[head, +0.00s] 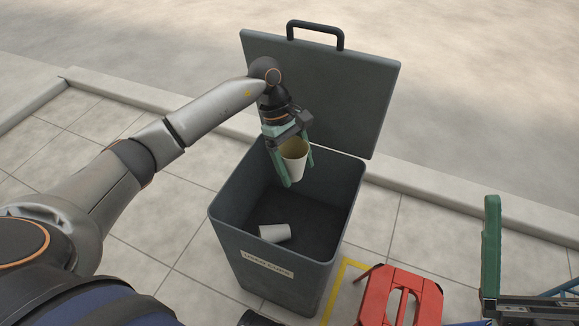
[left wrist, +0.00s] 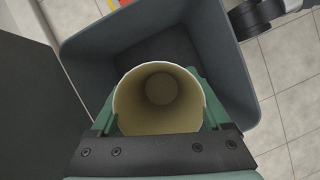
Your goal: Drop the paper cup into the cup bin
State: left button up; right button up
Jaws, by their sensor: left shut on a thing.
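A paper cup (head: 294,163), pale with a tan inside, is held upright between the green fingers of my left gripper (head: 294,172). In the left wrist view the paper cup (left wrist: 160,98) shows from above, its mouth open and its inside empty. The cup bin (head: 240,226) is a dark grey square bin with a label on its front. Its lid (head: 330,85) stands open at the back. The cup is over the bin's opening, near the back. My left gripper (left wrist: 158,118) is shut on the cup.
Another white cup (head: 274,233) lies on its side inside the bin. A red stool (head: 400,296) stands right of the bin, by a yellow line (head: 338,288) on the paving. A green upright part (head: 491,245) is at the right. A kerb (head: 420,188) runs behind.

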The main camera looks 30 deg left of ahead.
aim_at(290, 168)
pick_arm(q)
jog(key=a+f+n, duration=0.1)
jog(key=n, duration=0.1)
jog(key=w+a+f+n+t, duration=0.1)
jog(key=f+n, duration=0.1)
jog(key=shift+f+t, duration=0.1)
jog(key=shift+t, duration=0.2)
notch_tip(290, 168, down, 6)
jog(key=b, duration=0.4)
pick_arm(e)
jog(key=shift+m, duration=0.4)
jog(key=f, duration=0.4)
jog(key=shift+s+a+f, duration=0.1)
jog(key=shift+a+f, duration=0.05)
jog(key=shift+a, duration=0.05)
